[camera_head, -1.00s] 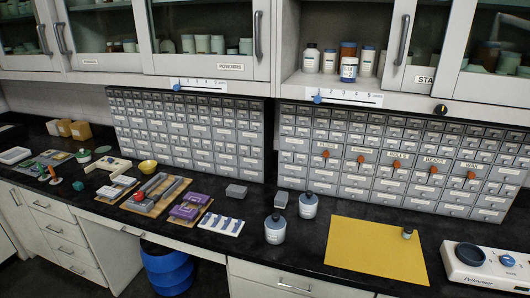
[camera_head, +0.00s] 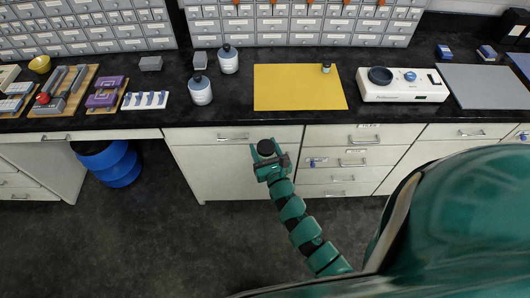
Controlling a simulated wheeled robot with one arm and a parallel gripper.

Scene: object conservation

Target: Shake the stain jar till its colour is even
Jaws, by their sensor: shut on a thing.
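My gripper (camera_head: 268,163) is in front of the counter, over the floor and beside the white drawer fronts. It is shut on a small jar with a round dark lid (camera_head: 266,147), seen from above. The jar's body and the colour inside are hidden by the lid and my gripper, so I cannot tell whether the colour is even. No label shows on it.
A yellow mat (camera_head: 286,87) with a small dark-capped bottle (camera_head: 326,68) lies on the black counter.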

